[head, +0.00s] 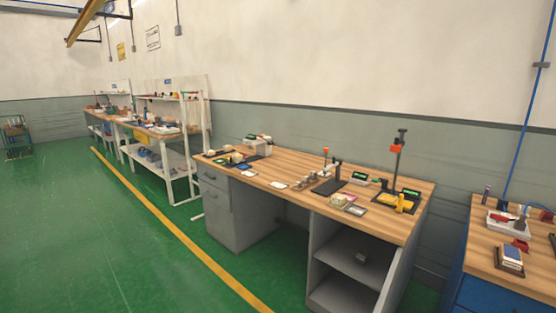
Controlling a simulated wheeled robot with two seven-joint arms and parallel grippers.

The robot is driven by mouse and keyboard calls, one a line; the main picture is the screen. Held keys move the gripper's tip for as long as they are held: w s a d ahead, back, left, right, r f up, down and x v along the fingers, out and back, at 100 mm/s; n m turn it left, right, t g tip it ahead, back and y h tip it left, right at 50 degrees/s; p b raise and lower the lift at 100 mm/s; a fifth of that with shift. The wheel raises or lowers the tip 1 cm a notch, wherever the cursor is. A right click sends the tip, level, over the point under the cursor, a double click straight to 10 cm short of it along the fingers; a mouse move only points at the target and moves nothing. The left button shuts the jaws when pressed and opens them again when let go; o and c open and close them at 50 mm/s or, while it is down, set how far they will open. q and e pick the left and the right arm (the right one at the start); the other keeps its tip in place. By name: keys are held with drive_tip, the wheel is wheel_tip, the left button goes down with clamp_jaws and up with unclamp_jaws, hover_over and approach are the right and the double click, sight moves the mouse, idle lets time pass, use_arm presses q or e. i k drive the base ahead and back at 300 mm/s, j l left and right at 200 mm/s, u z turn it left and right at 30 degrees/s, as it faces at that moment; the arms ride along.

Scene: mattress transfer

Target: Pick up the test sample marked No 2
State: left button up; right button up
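A wooden-topped workbench (268,177) with grey cabinets stands in the middle right against the wall. Small pale blocks (342,199) lie on its front right part, and more pale pieces (236,157) lie on a dark mat at its left end. A flat white piece (278,185) lies near its front edge. These are too small to read any marking, so I cannot tell which is the sample marked No 2. Neither of my grippers is in view.
A blue bench (480,262) with a wooden top stands at the right, apart from the workbench. White-framed shelving benches (176,165) run along the wall at the back left. A yellow line (180,232) crosses the green floor (90,240), which is clear at the left.

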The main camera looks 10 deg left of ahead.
sight(237, 158)
drive_tip(key=i+j+z, duration=0.6)
drive_tip(key=j, duration=0.3)
drive_tip(key=i+j+z, duration=0.45)
drive_tip(key=j, duration=0.25)
drive_tip(key=k, duration=0.1)
